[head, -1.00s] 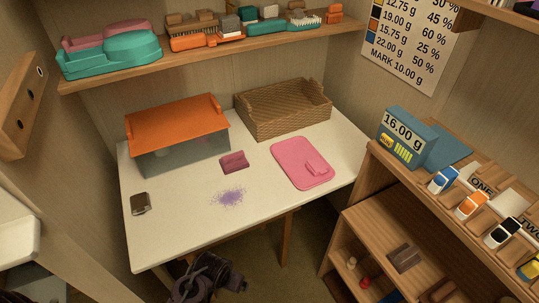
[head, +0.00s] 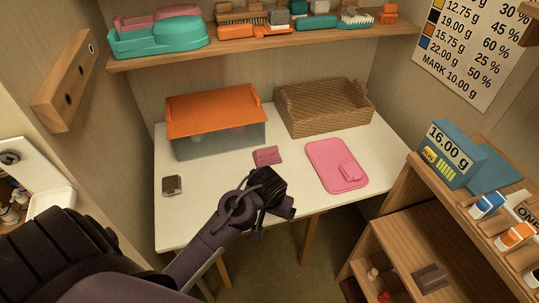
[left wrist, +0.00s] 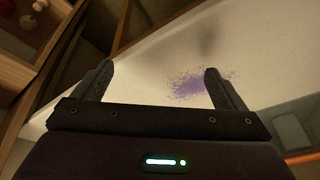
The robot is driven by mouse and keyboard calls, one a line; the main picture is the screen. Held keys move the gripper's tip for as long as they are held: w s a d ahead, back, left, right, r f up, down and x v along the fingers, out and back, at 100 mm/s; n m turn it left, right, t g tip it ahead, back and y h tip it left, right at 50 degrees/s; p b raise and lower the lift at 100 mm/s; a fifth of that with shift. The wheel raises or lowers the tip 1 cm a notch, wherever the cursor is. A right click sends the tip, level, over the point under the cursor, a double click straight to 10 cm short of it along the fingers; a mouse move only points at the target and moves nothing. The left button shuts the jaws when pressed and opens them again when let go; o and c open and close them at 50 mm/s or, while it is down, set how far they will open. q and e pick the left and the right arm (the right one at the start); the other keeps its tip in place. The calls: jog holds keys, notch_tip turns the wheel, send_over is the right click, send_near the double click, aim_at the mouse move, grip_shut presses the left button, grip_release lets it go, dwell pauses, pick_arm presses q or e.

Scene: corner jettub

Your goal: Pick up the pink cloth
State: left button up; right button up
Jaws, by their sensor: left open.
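A darker mauve-pink folded piece (head: 267,155) lies near the table's middle. Both look like cloth or sponge; I cannot tell which is the pink cloth. My left gripper (head: 280,205) is over the table's front part, in front of the mauve piece and left of the mat. In the left wrist view my left gripper (left wrist: 158,70) is open and empty, facing a purple powder patch (left wrist: 195,82). My right gripper is out of view.
The white table (head: 185,222) also holds an orange-lidded bin (head: 212,112), a wicker basket (head: 322,108) and a small dark block (head: 172,185). A shelf (head: 290,44) hangs above. A wooden cubby with a blue scale (head: 450,150) stands at the right.

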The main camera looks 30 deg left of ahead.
aim_at(267, 149)
pick_arm(q)
jog(key=w+a+n, duration=0.1)
jog(key=w, duration=0.1)
jog(key=w+a+r+n, duration=0.1)
jog(key=w+a, duration=0.1)
jog(key=w, duration=0.1)
jog(key=w+a+r+n+y, duration=0.1)
jog(key=w, duration=0.2)
jog(key=shift+w+a, duration=0.15)
jog(key=shift+a, duration=0.25)
jog(key=w+a+r+n+y, duration=0.1)
jog(key=w+a+r+n, duration=0.45)
jog(key=w, duration=0.25)
jog(key=shift+m, duration=0.35)
jog(key=x, duration=0.8)
jog(key=shift+w+a, duration=0.1)
jog(key=shift+a, duration=0.15)
jog(key=c, duration=1.1)
notch_tip(267, 149, up, 20)
jog(key=shift+r, duration=0.1)
